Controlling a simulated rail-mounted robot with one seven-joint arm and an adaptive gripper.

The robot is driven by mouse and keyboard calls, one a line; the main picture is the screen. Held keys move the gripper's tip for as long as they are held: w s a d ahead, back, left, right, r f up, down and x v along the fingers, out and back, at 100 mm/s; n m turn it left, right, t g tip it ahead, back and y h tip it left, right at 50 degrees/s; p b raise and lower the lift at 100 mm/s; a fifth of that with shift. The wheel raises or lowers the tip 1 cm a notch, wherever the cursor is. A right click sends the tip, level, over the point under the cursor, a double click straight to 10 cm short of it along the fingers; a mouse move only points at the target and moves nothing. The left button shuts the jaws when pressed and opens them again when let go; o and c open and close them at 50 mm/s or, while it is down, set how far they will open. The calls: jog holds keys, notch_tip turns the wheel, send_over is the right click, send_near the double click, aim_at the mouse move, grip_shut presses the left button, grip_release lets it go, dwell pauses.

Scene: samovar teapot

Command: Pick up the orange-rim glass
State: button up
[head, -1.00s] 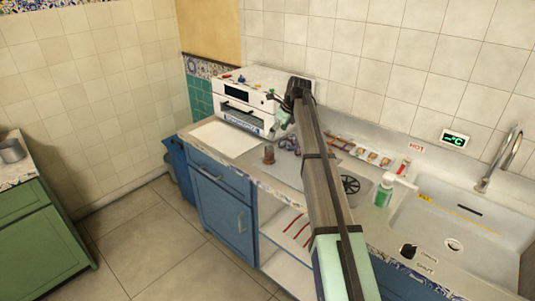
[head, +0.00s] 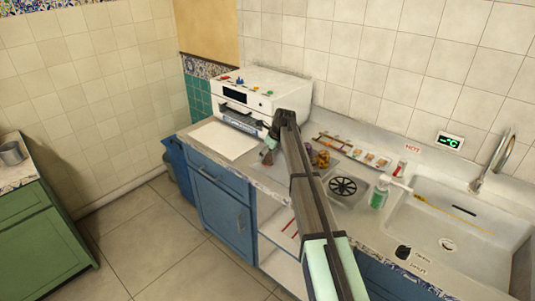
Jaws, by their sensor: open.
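A small brownish glass-like item (head: 267,158) stands on the counter near its front edge, left of my arm, and looks like the orange-rim glass. It is too small to make out its rim. My gripper (head: 269,146) is at the far end of my arm, pointing down right over this item. Its fingers are small and partly merge with the item, but it appears open. I cannot tell whether the fingers are around the item or just above it.
A white machine (head: 262,97) stands behind, with a white board (head: 224,140) on the counter in front of it. Orange-brown items (head: 320,159) sit right of my arm. A round black grate (head: 343,187), a green bottle (head: 380,191) and a sink (head: 455,215) lie further right.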

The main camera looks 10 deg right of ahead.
jog(key=shift+x, duration=0.95)
jog(key=c, duration=1.3)
jog(key=shift+r, duration=0.15)
